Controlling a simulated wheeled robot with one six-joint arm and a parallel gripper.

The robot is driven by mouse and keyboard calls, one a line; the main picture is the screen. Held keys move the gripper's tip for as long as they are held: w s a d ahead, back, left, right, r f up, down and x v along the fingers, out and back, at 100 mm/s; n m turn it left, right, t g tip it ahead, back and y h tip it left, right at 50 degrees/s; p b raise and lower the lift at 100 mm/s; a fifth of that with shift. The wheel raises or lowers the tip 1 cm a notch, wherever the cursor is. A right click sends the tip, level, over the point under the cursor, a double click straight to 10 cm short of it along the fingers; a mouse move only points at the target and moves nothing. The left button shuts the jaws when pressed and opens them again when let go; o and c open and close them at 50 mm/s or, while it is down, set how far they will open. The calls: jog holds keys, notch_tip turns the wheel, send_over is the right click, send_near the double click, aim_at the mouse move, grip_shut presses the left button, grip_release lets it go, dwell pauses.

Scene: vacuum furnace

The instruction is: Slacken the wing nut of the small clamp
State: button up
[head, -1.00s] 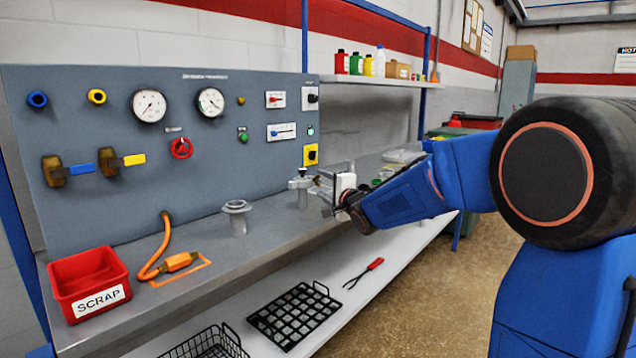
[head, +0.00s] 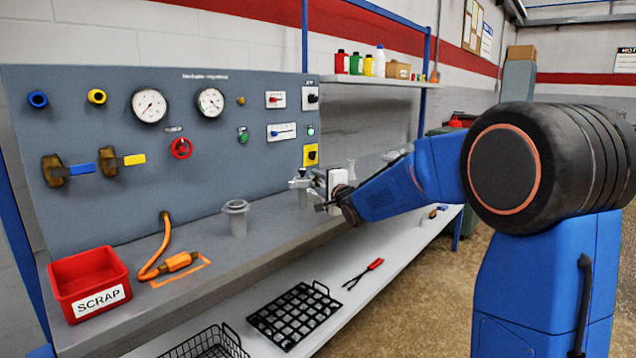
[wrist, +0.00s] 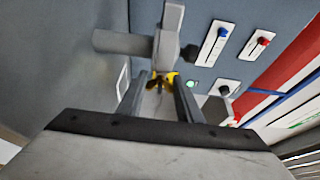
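The clamp (head: 300,183) is a small grey metal fitting on a post-like pipe at the back of the bench. It also shows in the wrist view as a grey cross-shaped body (wrist: 166,38) just beyond my fingertips. My gripper (head: 320,194) is beside the clamp, on its right in the head view. In the wrist view my gripper (wrist: 158,82) has its two fingers apart, with a visible gap between them. A small dark shape shows between the tips; I cannot tell whether it is the wing nut. I cannot make out contact.
The control panel (head: 220,155) rises close behind the clamp, with a yellow switch plate (head: 311,155) near it. A flanged grey pipe stub (head: 237,218) stands to the left. An orange hose (head: 153,255) and red scrap bin (head: 90,284) lie farther left. Bench between is mostly clear.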

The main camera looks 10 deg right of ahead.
jog(key=shift+n, duration=0.3)
jog(key=shift+n+t+y, duration=0.5)
jog(key=shift+n+t, duration=0.2)
jog(key=shift+n, duration=1.3)
jog(key=o, duration=1.1)
jog(key=v, duration=1.7)
jog(key=shift+s+d+f, duration=0.1)
jog(key=shift+s+f, duration=0.05)
